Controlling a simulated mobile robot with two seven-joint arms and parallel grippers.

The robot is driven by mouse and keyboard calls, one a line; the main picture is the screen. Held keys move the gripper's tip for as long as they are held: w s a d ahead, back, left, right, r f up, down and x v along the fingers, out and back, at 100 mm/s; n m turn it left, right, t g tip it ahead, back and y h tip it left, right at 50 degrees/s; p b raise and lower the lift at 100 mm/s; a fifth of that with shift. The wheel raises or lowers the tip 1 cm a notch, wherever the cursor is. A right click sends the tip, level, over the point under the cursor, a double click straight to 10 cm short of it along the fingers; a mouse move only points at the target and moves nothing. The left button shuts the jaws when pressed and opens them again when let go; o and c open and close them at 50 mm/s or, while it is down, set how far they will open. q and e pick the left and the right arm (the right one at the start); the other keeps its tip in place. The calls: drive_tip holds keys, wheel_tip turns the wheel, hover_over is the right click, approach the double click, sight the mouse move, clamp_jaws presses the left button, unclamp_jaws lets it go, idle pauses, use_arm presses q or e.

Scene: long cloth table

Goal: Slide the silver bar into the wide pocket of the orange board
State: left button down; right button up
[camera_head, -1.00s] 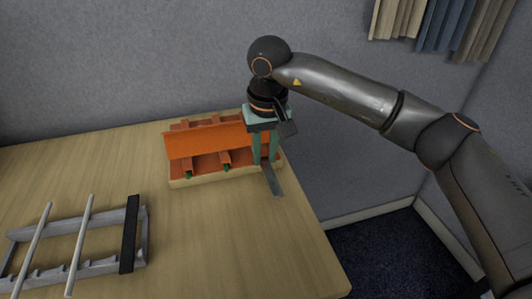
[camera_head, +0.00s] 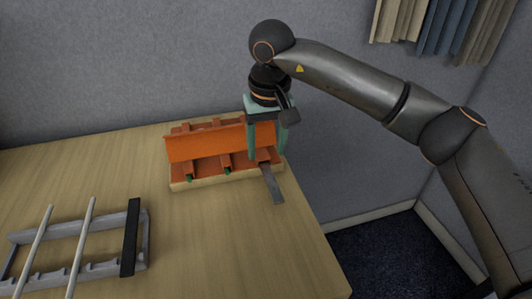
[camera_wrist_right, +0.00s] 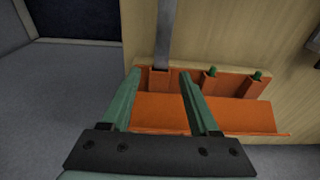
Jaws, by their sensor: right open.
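The orange board (camera_head: 205,144) stands on a pale wooden base at the table's back right. It has several channel-like pockets along its front. The silver bar (camera_head: 273,186) is flat and sticks out forward from the rightmost pocket. In the wrist view the bar (camera_wrist_right: 162,38) has its near end at an orange channel (camera_wrist_right: 160,79); how deep it sits is hidden. My right gripper (camera_head: 266,153) is open above that pocket. In the wrist view its green fingers (camera_wrist_right: 158,73) stand apart, either side of the channel and bar end. My left gripper is out of view.
A grey rack (camera_head: 77,245) with two pale rods and a black strip lies at the front left. Small green pieces (camera_head: 228,171) show in the other pockets. The wooden tabletop (camera_head: 200,240) between rack and board is clear. The table's right edge is near the bar.

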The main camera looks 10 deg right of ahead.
sight(268, 171)
wheel_tip(268, 171, up, 10)
drive_tip(key=s, duration=0.1)
drive_tip(key=shift+f+p, duration=0.25)
drive_tip(key=shift+p, duration=0.15)
